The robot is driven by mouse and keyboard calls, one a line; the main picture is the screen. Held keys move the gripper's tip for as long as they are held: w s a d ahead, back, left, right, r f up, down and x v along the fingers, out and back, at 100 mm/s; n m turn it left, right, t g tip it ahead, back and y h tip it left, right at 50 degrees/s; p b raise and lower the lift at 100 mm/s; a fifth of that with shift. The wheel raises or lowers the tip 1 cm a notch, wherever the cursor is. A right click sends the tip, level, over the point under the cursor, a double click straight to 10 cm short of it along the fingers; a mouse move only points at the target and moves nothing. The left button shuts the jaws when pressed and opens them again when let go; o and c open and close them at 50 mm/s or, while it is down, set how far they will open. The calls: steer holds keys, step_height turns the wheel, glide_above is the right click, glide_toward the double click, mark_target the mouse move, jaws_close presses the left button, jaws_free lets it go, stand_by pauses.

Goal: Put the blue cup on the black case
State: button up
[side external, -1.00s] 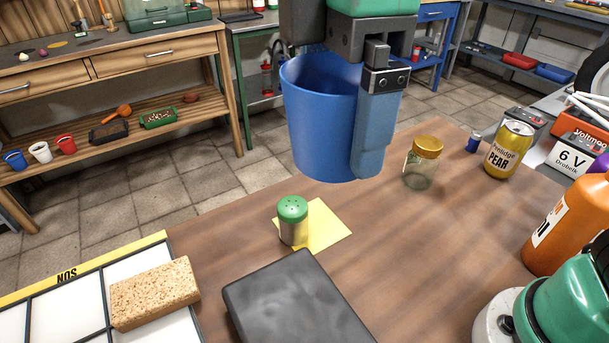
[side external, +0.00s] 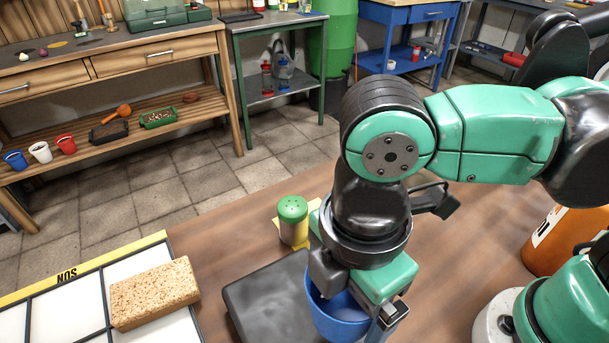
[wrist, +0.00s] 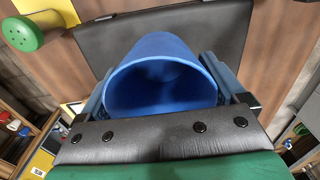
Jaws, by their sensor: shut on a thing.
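The blue cup (side external: 338,318) is between the fingers of my gripper (side external: 352,308), which is shut on it. In the wrist view the cup (wrist: 160,75) fills the middle, its open rim toward the camera and a finger of my gripper (wrist: 160,88) on each side. The flat black case (side external: 262,300) lies on the table; in the side view the cup overlaps its right part. In the wrist view the case (wrist: 185,30) shows behind the cup. My arm and the cup hide part of the case. I cannot tell whether the cup's bottom touches it.
A green-topped shaker (side external: 293,220) stands just behind the case on a yellow note (side external: 305,243). A sponge (side external: 155,293) lies on a white sectioned tray (side external: 130,262) at the left. An orange bottle (side external: 565,240) stands at the right. The brown table (side external: 230,240) is bare between the tray and shaker.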

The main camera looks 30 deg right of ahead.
mark_target(343, 311)
steer(key=shift+f, duration=2.8)
steer(key=shift+f, duration=0.1)
steer(key=o, duration=0.9)
step_height(343, 311, up, 12)
steer(key=w+d+f+m+t, duration=0.1)
steer(key=w+d+m+t, duration=0.1)
steer(key=d+m, duration=0.4)
steer(key=w+d+f+m+t, duration=0.2)
steer(key=w+d+m, duration=0.3)
steer(key=d+m, duration=0.1)
steer(key=w+d+f+m+t, duration=0.2)
steer(key=w+d+m+t, duration=0.1)
steer(key=d+m, duration=0.3)
steer(key=shift+w+d+f, duration=0.1)
steer(key=shift+w+d, duration=0.1)
steer(key=shift+d, duration=0.3)
steer(key=shift+w+d+f, duration=0.1)
steer(key=shift+w+d, duration=0.05)
steer(key=shift+d, duration=0.35)
